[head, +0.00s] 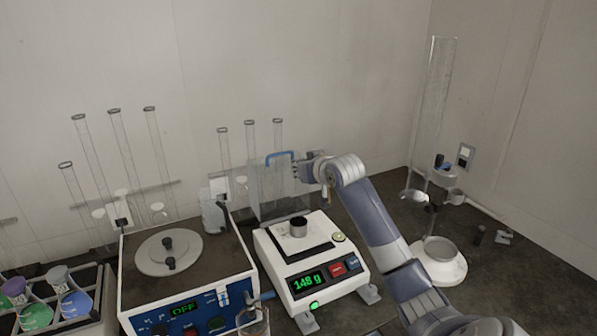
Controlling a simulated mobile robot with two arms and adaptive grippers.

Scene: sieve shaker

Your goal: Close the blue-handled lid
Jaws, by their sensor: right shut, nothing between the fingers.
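The clear lid (268,195) stands raised and upright at the back of the white balance (311,297). Its blue handle (281,154) is along the top edge. My right gripper (299,173) is shut and empty at the lid's upper right, just below and right of the handle. I cannot tell whether it touches the lid. The display reads 148 g in green. My left gripper is not in view.
A blue-and-white device (240,259) showing OFF stands left of the balance. Flasks with coloured liquid (75,303) sit in a rack at the far left. Tall glass tubes (90,160) stand along the back wall. A white stand (437,274) is right of my right arm.

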